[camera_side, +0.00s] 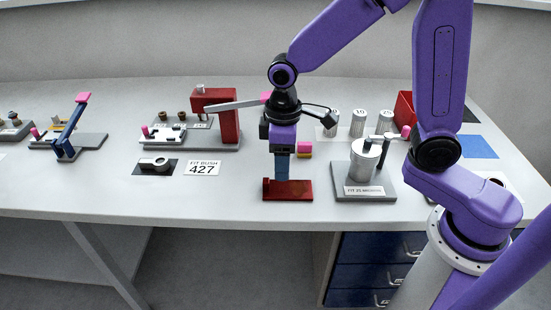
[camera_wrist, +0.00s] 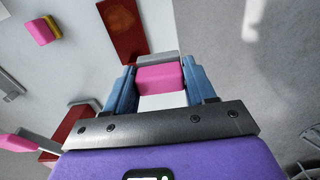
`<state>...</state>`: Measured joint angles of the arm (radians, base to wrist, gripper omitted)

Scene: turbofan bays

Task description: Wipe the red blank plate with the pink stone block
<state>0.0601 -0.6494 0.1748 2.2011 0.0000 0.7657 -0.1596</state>
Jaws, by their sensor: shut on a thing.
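The pink stone block (camera_wrist: 160,77) is between my gripper's two blue fingertips in the wrist view. My gripper (camera_wrist: 158,79) is shut on it. In the side view my gripper (camera_side: 281,179) points down over the red blank plate (camera_side: 296,191), near the table's front edge. There the fingers hide the pink block. The red plate also shows in the wrist view (camera_wrist: 121,27), just beyond the block at the upper left. I cannot tell whether the block touches the plate.
A pink and yellow block (camera_side: 304,150) lies behind the plate. A grey fixture with a metal cylinder (camera_side: 364,161) stands close on the right. A red post on a grey base (camera_side: 229,118) stands behind to the left.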

